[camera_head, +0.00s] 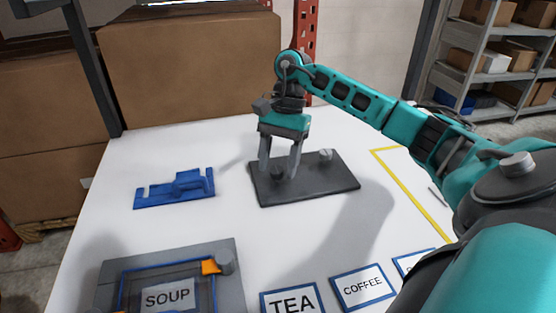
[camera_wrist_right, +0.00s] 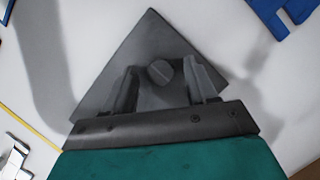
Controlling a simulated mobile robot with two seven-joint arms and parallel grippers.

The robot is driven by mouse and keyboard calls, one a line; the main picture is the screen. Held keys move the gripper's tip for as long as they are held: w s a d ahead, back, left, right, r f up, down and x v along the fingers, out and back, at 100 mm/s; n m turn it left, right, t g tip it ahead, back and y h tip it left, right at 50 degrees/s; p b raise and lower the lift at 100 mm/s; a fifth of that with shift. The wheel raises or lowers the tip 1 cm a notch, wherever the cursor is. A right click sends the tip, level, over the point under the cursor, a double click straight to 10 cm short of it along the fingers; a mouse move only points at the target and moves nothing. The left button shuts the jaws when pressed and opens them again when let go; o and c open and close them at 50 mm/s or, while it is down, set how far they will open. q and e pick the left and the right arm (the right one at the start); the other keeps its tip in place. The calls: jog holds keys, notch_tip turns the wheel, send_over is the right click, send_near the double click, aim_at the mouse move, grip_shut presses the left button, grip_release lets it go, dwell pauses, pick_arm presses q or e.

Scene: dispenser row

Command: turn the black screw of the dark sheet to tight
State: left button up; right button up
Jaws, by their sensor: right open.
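The dark sheet (camera_head: 330,184) lies flat on the white table; its corner fills the middle of the right wrist view (camera_wrist_right: 150,35). The black screw (camera_head: 278,173) stands on its left part, and its round slotted head shows in the right wrist view (camera_wrist_right: 160,72). My right gripper (camera_head: 281,172) points down over the sheet, open, with one finger on each side of the black screw. In the right wrist view the fingers (camera_wrist_right: 164,88) show gaps to the head. A lighter grey screw (camera_head: 325,155) stands at the sheet's far right. My left gripper is not in view.
A blue bracket (camera_head: 175,188) lies left of the sheet. In front are a grey panel (camera_head: 232,290) with a SOUP label (camera_head: 167,296), an orange piece (camera_head: 210,267) and a grey knob (camera_head: 225,262), plus TEA (camera_head: 291,302) and COFFEE (camera_head: 363,288) cards. Yellow tape (camera_head: 410,195) runs at right.

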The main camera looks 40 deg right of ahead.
grip_shut()
dwell(0.5)
